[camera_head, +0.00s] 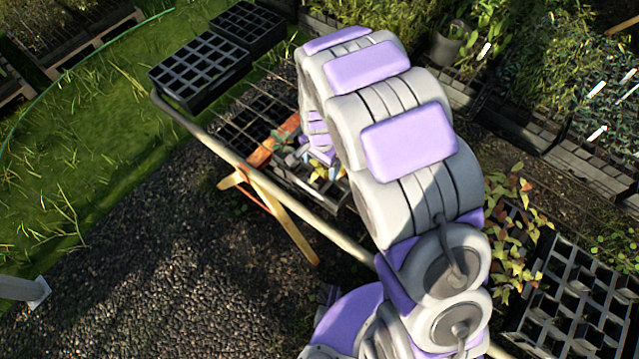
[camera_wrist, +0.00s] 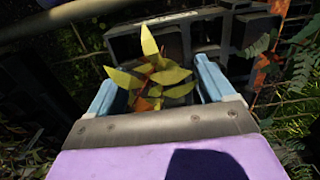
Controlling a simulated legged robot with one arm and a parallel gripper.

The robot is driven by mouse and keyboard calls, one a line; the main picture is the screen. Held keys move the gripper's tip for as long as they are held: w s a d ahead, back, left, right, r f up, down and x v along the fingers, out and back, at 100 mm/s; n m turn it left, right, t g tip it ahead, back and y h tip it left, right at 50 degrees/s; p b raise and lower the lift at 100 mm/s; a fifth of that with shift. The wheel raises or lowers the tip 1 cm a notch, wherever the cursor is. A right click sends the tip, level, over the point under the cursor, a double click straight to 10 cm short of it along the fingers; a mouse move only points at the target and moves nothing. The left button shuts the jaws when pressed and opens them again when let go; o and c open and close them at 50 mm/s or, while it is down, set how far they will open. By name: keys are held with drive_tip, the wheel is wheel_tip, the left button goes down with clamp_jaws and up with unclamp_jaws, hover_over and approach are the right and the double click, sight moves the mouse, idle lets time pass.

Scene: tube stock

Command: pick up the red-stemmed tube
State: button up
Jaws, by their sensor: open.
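In the wrist view my gripper (camera_wrist: 152,92) is open, with one blue finger on each side. Between the fingers stands a plant with yellow-green leaves (camera_wrist: 165,76) and a reddish stem (camera_wrist: 146,101). It looks like the red-stemmed tube's plant; its container is hidden below the gripper's edge. I cannot tell whether the fingers touch it. Behind it is a dark tray with square cells (camera_wrist: 127,45). In the head view my arm hides most of the gripper, and small coloured leaves (camera_head: 318,166) show beside it over the rack.
A wooden-framed mesh rack (camera_head: 228,125) carries black cell trays (camera_head: 200,70) at its far end. A pale rail (camera_head: 262,172) runs along its near side. Another black tray (camera_head: 575,300) and reddish-leaved plants (camera_head: 515,215) stand at right. The gravel (camera_head: 150,260) at left is clear.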

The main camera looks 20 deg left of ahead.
sight(317, 174)
drive_tip(key=shift+f, duration=0.9)
drive_tip(key=a+f, duration=0.1)
drive_tip(key=a+f+b, duration=0.1)
drive_tip(key=f, duration=0.1)
drive_tip(key=shift+w, duration=0.1)
drive_tip(key=shift+d+f+b, duration=0.25)
drive_tip(key=shift+f+b, duration=0.1)
drive_tip(key=shift+f, duration=0.85)
drive_tip(key=shift+d+f, duration=0.25)
drive_tip(key=shift+d, duration=0.25)
drive_tip(key=shift+d+r, duration=0.1)
drive_tip(key=shift+d, duration=0.05)
drive_tip(key=shift+a, duration=0.7)
drive_tip(key=c, duration=0.7)
drive_tip(key=shift+d, duration=0.45)
drive_tip(key=c, duration=0.6)
drive_tip(key=shift+a, duration=0.1)
drive_tip(key=shift+c, duration=0.8)
drive_tip(key=shift+a, duration=0.15)
drive_tip(key=shift+w, duration=0.1)
